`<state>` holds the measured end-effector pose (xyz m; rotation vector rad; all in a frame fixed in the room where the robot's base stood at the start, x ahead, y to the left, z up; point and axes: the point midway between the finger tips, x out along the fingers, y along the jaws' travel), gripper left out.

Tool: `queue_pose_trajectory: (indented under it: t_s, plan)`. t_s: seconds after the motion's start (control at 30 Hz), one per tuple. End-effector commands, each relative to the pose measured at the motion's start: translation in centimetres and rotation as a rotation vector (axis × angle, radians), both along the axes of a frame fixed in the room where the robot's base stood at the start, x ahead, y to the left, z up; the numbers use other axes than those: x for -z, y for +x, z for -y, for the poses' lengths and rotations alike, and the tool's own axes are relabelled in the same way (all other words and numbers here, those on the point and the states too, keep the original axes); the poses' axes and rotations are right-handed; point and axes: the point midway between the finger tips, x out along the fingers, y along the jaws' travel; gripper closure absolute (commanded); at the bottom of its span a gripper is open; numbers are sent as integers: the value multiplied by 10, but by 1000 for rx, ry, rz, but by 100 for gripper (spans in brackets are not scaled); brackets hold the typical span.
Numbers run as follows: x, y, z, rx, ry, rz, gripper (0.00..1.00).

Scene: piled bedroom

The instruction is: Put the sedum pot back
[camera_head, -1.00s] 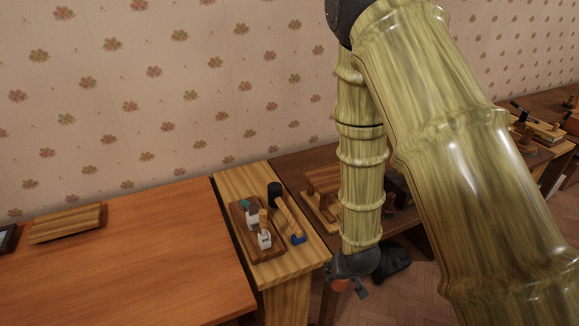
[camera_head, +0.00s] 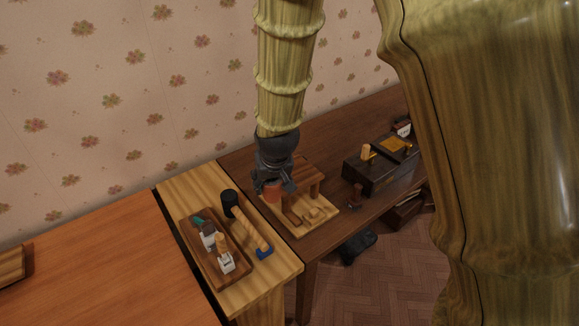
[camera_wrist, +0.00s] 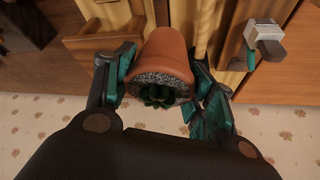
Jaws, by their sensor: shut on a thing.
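The sedum pot is a small terracotta pot with grey gravel and a dark green plant; it fills the middle of the wrist view (camera_wrist: 162,65). My gripper (camera_wrist: 160,90) is shut on it, with a teal-padded finger on each side. In the head view my gripper (camera_head: 273,186) points down at the left part of the dark table, and the orange pot (camera_head: 272,191) shows below it, partly covered by the fingers. The pot is in front of or over a light wooden board with small wooden pieces (camera_head: 325,211); I cannot tell whether it touches anything.
A dark box (camera_head: 371,178) stands to the right on the dark table (camera_head: 340,130). An orange-brown desk (camera_head: 100,260) is at the left.

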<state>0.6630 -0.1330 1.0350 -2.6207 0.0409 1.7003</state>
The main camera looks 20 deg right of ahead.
Motion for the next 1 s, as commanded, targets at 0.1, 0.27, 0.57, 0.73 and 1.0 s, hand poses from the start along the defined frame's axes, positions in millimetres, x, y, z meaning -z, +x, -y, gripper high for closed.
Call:
queue_pose_trajectory:
  t_s: [0.1,0.27,0.57,0.73,1.0]
  plan:
    - [-3,10,10,8,2,-1,73]
    - [-1,33,32,14,3,-2,73]
    - [5,82,69,16,2,0,73]
    - [9,108,87,14,2,-1,73]
    - [13,128,99,11,0,1,73]
